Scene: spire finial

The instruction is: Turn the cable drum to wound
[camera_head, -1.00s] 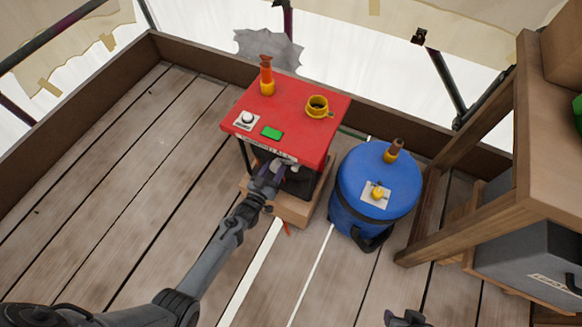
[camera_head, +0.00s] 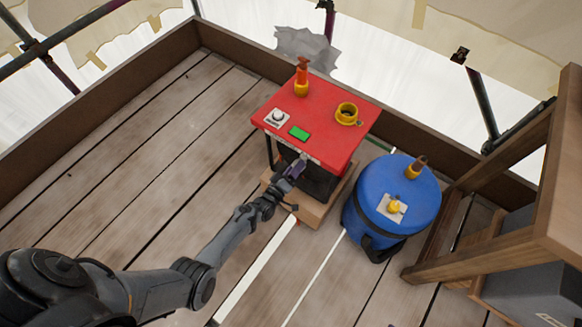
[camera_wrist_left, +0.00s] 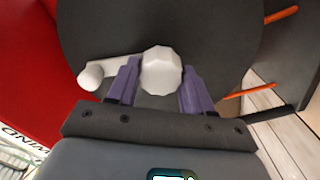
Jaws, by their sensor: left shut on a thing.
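The cable drum shows as a large dark disc (camera_wrist_left: 215,35) in the left wrist view. In the head view it is mostly hidden under the red-topped unit (camera_head: 340,95). A white crank lies across the disc, with a round end (camera_wrist_left: 90,76) at left and a faceted knob (camera_wrist_left: 161,70) at its other end. My left gripper (camera_head: 299,163) is at the front of the unit, below its top. Its purple fingers (camera_wrist_left: 155,85) are shut on the faceted knob, one on each side. My right gripper is not clearly in view.
The red top carries an orange-handled tool (camera_head: 302,78), a yellow ring (camera_head: 347,113), a dial (camera_head: 278,118) and a green panel (camera_head: 299,133). A blue barrel (camera_head: 395,195) stands close on the right, beside a wooden bench (camera_head: 500,190). The plank floor at left is clear.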

